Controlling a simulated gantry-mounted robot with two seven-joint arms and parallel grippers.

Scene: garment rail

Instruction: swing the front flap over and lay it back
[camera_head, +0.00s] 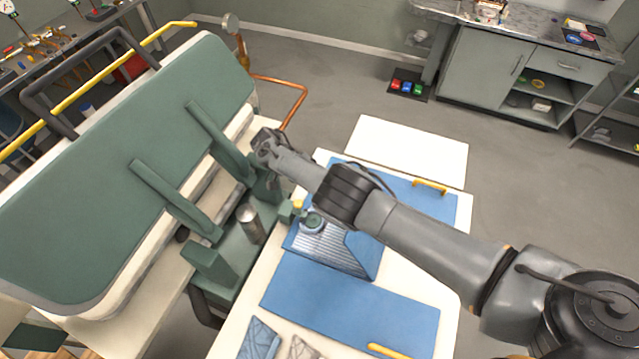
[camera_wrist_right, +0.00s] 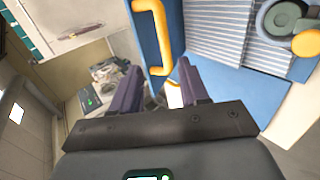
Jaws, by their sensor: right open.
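A blue folding board lies on the white table. Its near blue panel (camera_head: 350,308) lies flat, with a yellow handle (camera_head: 388,351) at its edge. Its far blue panel (camera_head: 437,206) has another yellow handle (camera_head: 430,187). A striped blue shirt (camera_head: 340,252) lies folded between them, with a round piece (camera_head: 312,222) at its collar. My right arm crosses above the board and hides part of it. My right gripper (camera_wrist_right: 160,75) is open and empty. A yellow handle (camera_wrist_right: 154,35) shows just beyond its fingertips; I cannot tell which one. My left gripper is out of view.
A green pressing machine (camera_head: 130,160) stands at the left, close to the board. A metal cup (camera_head: 250,222) stands on its base. A bare white surface (camera_head: 410,149) lies beyond the board. Folded garments (camera_head: 260,339) lie at the near edge.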

